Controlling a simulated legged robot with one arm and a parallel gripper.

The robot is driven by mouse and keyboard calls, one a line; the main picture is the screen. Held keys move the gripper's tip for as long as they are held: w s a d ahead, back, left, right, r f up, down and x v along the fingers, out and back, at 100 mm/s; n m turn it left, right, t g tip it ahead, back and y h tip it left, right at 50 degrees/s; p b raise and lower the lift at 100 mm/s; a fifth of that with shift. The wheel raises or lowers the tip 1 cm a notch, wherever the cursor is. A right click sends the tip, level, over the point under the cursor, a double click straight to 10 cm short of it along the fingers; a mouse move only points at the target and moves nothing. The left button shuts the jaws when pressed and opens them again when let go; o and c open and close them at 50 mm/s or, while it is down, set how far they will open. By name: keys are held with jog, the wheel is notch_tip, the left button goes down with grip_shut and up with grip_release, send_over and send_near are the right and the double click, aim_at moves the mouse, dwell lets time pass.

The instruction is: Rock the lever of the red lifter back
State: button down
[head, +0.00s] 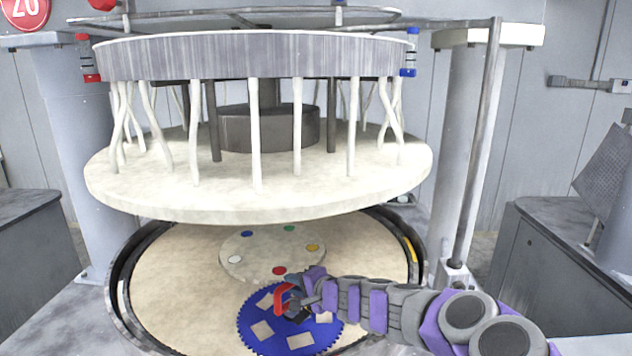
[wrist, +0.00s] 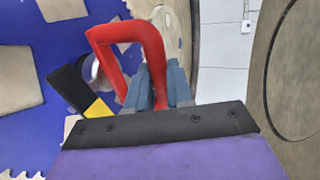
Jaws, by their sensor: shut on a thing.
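The red lifter (head: 283,297) stands on the blue toothed disc (head: 254,327), low in the middle of the head view. In the wrist view its red looped handle (wrist: 128,35) rises in front of my gripper (wrist: 160,88), whose fingers are shut on the handle's right side. A black lever (wrist: 68,88) with a yellow part (wrist: 97,108) sticks out to the left of the handle, beside a pale round part (wrist: 92,70). The lever's far end is partly hidden behind my gripper's body. In the head view my gripper (head: 300,297) covers much of the lifter.
The blue disc has several pale inserts and lies on the beige lower platen (head: 180,290), inside a dark rim (head: 120,290). A round hub (head: 250,262) with coloured dots is behind it. The large upper platen (head: 260,205) hangs above, leaving limited height.

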dwell(0.4)
notch_tip(320, 180, up, 7)
jog(key=p, duration=0.4)
jog(key=shift+p, duration=0.4)
dwell(1.0)
dwell(0.6)
